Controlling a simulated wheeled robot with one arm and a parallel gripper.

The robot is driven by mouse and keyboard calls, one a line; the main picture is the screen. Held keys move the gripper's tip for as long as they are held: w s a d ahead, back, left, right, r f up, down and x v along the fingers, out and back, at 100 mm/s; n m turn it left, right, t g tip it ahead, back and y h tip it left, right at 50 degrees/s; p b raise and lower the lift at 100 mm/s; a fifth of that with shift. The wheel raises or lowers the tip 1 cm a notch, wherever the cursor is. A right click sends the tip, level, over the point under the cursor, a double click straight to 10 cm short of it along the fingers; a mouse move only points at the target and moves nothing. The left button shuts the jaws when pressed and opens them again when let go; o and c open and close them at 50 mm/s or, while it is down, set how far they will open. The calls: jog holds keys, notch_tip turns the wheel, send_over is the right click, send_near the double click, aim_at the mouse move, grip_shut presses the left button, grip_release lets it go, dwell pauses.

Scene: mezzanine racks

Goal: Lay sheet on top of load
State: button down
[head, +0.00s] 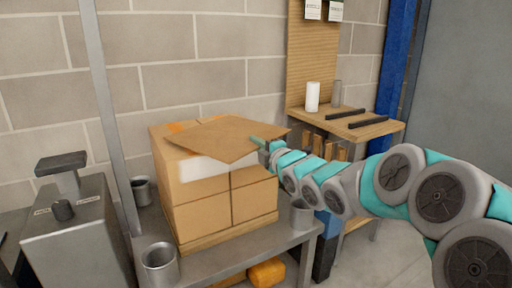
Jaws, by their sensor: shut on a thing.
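A flat brown sheet (225,139) is over the top of the load (205,208), a block of stacked cardboard boxes. My gripper (262,143) is shut on the sheet's right edge. The sheet looks slightly tilted, and its right corner juts out past the load's right side. An orange patch (178,127) on the load's top shows behind the sheet's left part. Whether the sheet touches the load's top all over cannot be told. Much of the load's top is hidden under the sheet.
The load stands on a grey metal table (240,246). Metal cups (160,262) stand around it, one at the right corner (302,214). A grey post (105,110) rises at the left by a grey machine (75,235). A wooden workbench (350,128) stands behind right.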

jog(key=shift+f, duration=0.6)
jog(key=c, duration=1.4)
grip_release()
jog(key=shift+f, duration=0.15)
jog(key=shift+c, duration=0.2)
jog(key=o, duration=0.4)
jog(key=shift+o, duration=0.2)
jog(key=shift+r, duration=0.25)
jog(key=b+v, duration=0.1)
jog(key=v, duration=1.1)
jog(key=shift+f, duration=0.1)
